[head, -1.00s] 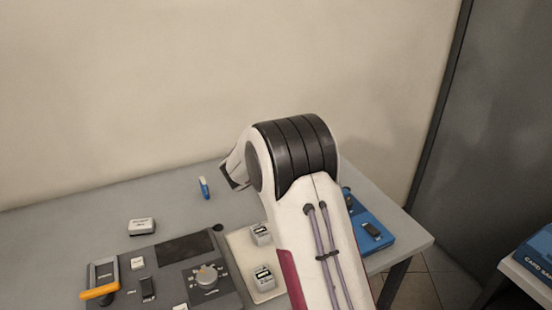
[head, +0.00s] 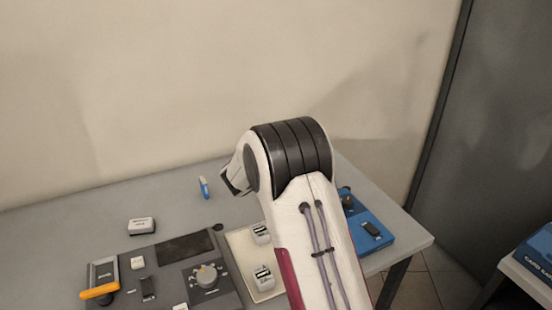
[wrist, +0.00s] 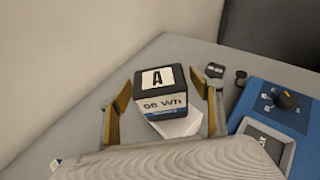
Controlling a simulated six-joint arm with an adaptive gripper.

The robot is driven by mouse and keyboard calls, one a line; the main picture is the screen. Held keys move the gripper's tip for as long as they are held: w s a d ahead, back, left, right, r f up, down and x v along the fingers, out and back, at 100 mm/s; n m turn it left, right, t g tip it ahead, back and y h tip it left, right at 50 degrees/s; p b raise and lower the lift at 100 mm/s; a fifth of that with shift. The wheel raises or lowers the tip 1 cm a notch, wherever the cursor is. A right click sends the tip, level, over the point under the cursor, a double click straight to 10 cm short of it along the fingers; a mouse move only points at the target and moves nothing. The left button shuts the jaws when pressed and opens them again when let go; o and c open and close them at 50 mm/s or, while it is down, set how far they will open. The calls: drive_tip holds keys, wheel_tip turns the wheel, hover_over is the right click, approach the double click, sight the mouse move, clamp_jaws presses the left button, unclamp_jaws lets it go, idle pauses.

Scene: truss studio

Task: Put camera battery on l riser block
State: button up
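The camera battery (wrist: 162,92), a dark cube-like block with a white "A" label and "06 Wh" print, shows in the wrist view ahead of my gripper (wrist: 162,86). My gripper's two fingers stand spread, one on each side of the battery in the picture, with gaps showing beside it. A pale white block (wrist: 183,125), possibly the L riser block, shows below the battery; whether they touch is unclear. In the head view my arm hides the gripper, the battery and this block.
A blue panel (wrist: 275,122) with a knob lies to the right. In the head view, a grey control panel (head: 172,268), a cream tray (head: 240,246) with white blocks, a white-and-black block (head: 141,226) and a small blue item (head: 204,188) occupy the table. The back left is clear.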

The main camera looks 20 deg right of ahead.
drive_tip(key=shift+r, duration=0.2)
drive_tip(key=v, duration=1.2)
drive_tip(key=shift+s+d, duration=0.1)
idle(0.8)
drive_tip(key=s+d+r+m+g+y, duration=0.1)
drive_tip(key=s+r+m+g, duration=0.15)
drive_tip(key=s+m, duration=0.65)
drive_tip(key=s+d+r+m+g+y, duration=0.15)
drive_tip(key=s+r+m, duration=0.35)
drive_tip(key=s, duration=0.8)
drive_tip(key=s+a+f+m+y, duration=0.1)
drive_tip(key=s+a+m+y, duration=0.2)
drive_tip(key=s+a+m, duration=0.3)
drive_tip(key=s+a+f+m+y, duration=0.1)
drive_tip(key=s+a+m+y, duration=0.3)
drive_tip(key=s, duration=0.9)
drive_tip(key=a+m, duration=0.3)
drive_tip(key=a, duration=0.1)
drive_tip(key=shift+s+a+f, duration=0.2)
drive_tip(key=shift+a, duration=0.2)
